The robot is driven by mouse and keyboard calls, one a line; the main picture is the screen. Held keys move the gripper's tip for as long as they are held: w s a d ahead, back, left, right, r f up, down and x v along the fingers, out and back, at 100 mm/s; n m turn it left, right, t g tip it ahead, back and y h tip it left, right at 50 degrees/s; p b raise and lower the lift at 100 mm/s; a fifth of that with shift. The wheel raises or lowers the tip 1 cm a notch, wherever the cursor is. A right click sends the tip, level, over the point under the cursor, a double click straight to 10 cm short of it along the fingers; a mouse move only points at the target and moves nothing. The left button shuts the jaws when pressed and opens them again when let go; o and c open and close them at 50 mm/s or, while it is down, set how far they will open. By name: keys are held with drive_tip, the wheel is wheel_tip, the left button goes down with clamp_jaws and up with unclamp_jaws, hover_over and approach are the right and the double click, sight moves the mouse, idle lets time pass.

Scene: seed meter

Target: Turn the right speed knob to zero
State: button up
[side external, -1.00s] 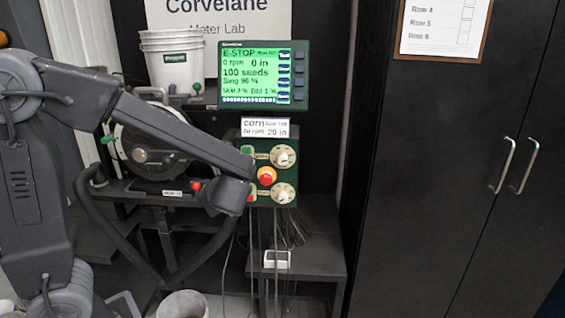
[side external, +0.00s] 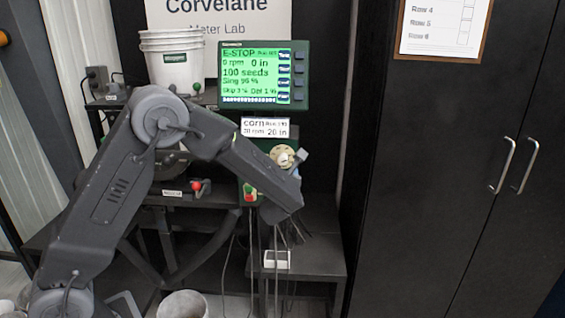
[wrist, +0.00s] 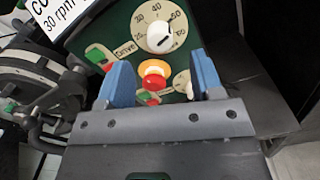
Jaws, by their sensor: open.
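A green control panel has two round knobs one above the other. The upper knob (wrist: 158,37), labelled Drive on a pale numbered dial, is beyond my fingertips in the wrist view; it also shows in the side view (side external: 283,157). The lower knob (wrist: 184,82) is partly hidden by my right finger in the wrist view, and by my arm in the side view. I cannot tell its setting. My gripper (wrist: 158,70) is open and empty, its blue fingers apart, with the red stop button (wrist: 153,76) visible between them.
The lit screen (side external: 257,72) reads E-STOP, 0 rpm, 0 in. A card (side external: 265,128) below it reads corn, 30 rpm, 20 in. A green switch (wrist: 97,56) sits left of Drive. A red-knobbed lever (side external: 196,187) and white buckets (side external: 172,58) stand left; black cabinets (side external: 450,180) stand right.

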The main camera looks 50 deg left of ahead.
sight(282, 161)
drive_tip(key=x, duration=0.5)
drive_tip(key=shift+w+a, duration=0.25)
drive_tip(key=shift+w, duration=0.05)
drive_tip(key=shift+c, duration=0.2)
drive_tip(key=c, duration=0.9)
